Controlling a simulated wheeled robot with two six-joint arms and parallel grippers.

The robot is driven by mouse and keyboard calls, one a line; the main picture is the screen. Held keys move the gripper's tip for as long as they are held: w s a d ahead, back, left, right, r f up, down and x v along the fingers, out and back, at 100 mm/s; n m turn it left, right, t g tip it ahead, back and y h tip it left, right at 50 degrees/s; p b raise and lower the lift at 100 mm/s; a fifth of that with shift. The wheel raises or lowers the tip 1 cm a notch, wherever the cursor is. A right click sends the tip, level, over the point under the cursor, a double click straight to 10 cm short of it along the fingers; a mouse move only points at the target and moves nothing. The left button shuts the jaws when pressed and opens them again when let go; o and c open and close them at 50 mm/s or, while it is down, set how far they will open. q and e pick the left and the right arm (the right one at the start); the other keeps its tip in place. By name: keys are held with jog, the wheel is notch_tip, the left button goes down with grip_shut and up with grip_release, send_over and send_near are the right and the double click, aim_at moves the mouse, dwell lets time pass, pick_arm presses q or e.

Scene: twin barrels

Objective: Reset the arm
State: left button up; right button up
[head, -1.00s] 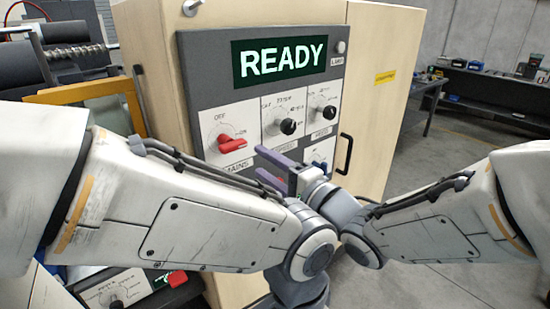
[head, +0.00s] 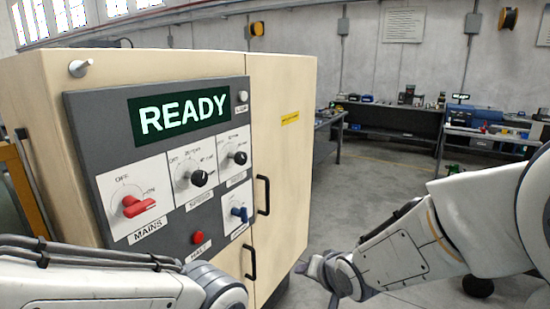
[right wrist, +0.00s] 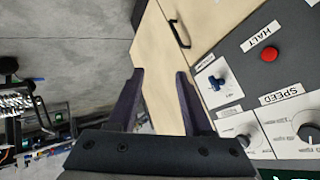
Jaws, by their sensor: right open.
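My right arm (head: 415,255) comes in from the right in the head view, in front of the cabinet door's right side. The grey control panel (head: 82,125) has a lit READY display (head: 183,115).
The panel carries a red MAINS handle (head: 138,206), black dials, a blue switch (head: 239,213) and a red HALT button (head: 197,238). Black door handles (head: 262,195) stick out from the cabinet (head: 285,160). Workbenches (head: 400,118) stand at the back; open floor lies right of the cabinet.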

jog(key=s+d+f+n+g+h, duration=0.3)
jog(key=s+d+f+g, duration=0.3)
jog(key=s+d, duration=0.5)
jog(key=s+a+r+n+g, duration=0.1)
jog(key=s+a+n, duration=0.1)
jog(key=s+a, duration=0.2)
jog(key=s+a+r+n+y, duration=0.1)
jog(key=s+a+r+n, duration=0.1)
jog(key=s+a, duration=0.3)
jog(key=s+a+r+n+g, duration=0.1)
jog(key=s+a+r+n, duration=0.1)
jog(key=s+a, duration=0.3)
jog(key=shift+r+n+g, duration=0.25)
jog(key=shift+n+g, duration=0.05)
jog(key=shift+n, duration=0.5)
